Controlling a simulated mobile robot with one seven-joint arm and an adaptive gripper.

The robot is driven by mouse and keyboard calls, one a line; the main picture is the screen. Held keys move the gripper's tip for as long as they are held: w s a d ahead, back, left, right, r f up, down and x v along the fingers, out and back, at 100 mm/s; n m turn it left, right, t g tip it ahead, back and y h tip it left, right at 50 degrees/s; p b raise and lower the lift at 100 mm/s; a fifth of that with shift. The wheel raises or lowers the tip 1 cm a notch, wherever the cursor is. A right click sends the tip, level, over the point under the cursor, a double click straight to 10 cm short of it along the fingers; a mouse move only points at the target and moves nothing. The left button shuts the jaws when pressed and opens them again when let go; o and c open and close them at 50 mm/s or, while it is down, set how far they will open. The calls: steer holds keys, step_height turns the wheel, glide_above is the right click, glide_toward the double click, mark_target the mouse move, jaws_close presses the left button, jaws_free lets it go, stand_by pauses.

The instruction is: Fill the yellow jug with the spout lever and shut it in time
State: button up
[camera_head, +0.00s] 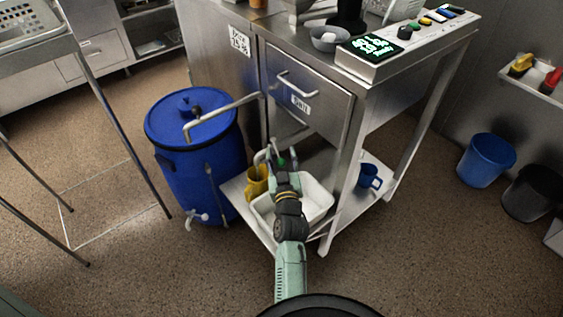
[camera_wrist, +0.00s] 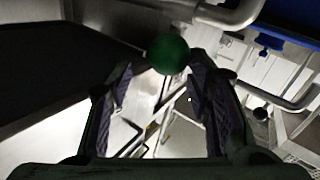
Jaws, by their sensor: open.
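The yellow jug (camera_head: 257,182) stands at the left end of the low shelf under the steel cabinet, beside a white basin. A curved metal spout (camera_head: 261,155) comes down just above it; I cannot tell the water level in the jug. The green knob of the lever (camera_head: 281,162) shows just beyond my gripper (camera_head: 284,171). In the wrist view the green knob (camera_wrist: 168,54) appears at the tips of the spread fingers, in line with the gap between them. The fingers are open, and I cannot tell whether they touch the knob.
The white basin (camera_head: 318,202) lies under my arm, and a blue mug (camera_head: 369,176) stands to its right. A blue barrel (camera_head: 203,150) with a pipe and tap stands left of the shelf. The cabinet drawer (camera_head: 308,88) overhangs from above. Floor is free in front.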

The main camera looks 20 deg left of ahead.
step_height(320, 180, up, 7)
steer(key=shift+r, duration=0.15)
